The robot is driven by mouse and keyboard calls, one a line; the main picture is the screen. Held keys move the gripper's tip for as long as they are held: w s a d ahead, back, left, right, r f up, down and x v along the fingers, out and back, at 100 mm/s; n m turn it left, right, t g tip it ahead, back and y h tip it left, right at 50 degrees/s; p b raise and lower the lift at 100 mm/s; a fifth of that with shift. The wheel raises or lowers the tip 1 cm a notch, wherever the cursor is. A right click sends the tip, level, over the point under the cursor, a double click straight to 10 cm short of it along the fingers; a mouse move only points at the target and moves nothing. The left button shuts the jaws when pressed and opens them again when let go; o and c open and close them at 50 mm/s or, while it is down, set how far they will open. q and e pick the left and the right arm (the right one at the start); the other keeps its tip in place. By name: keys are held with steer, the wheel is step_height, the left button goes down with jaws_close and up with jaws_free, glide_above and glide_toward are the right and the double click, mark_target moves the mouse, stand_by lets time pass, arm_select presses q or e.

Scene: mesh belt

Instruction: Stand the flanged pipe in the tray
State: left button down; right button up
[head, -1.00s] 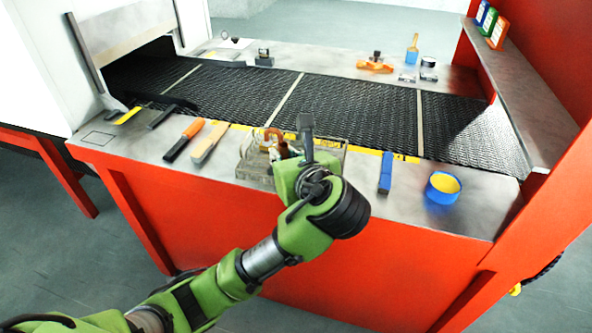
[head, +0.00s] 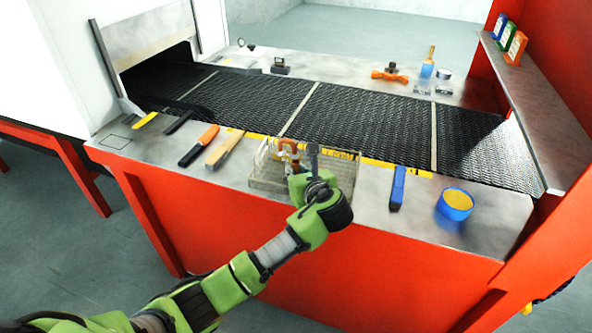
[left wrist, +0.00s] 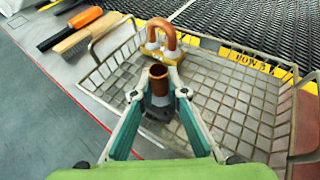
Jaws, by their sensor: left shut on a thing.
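The flanged pipe (left wrist: 160,88) is a short copper-brown tube with an open, dark-rimmed top. It looks about upright in the left wrist view. My left gripper (left wrist: 160,95) is shut on it, one finger on each side. The tray (left wrist: 240,95) is a wire-mesh basket, and the pipe is over its near part. The pipe's lower end is partly hidden, so I cannot tell whether it touches the tray floor. My right gripper is out of view.
A copper U-bend (left wrist: 160,38) stands in the tray behind the pipe. An orange-handled tool (head: 199,146) and a wooden brush (head: 225,148) lie left of the tray. A blue tool (head: 397,187) and blue tape roll (head: 455,204) are right. The mesh belt (head: 370,120) runs behind.

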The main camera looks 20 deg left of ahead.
arm_select(q)
steer(key=shift+f, duration=0.25)
steer(key=c, duration=2)
jaws_free()
steer(key=shift+f, duration=0.15)
steer(key=shift+s+d+r, duration=0.15)
steer(key=shift+r, duration=0.05)
steer(key=v, duration=1.1)
steer(key=shift+s+d+r+b, duration=0.1)
steer(key=shift+s+d+b, duration=0.15)
steer(key=shift+b, duration=0.15)
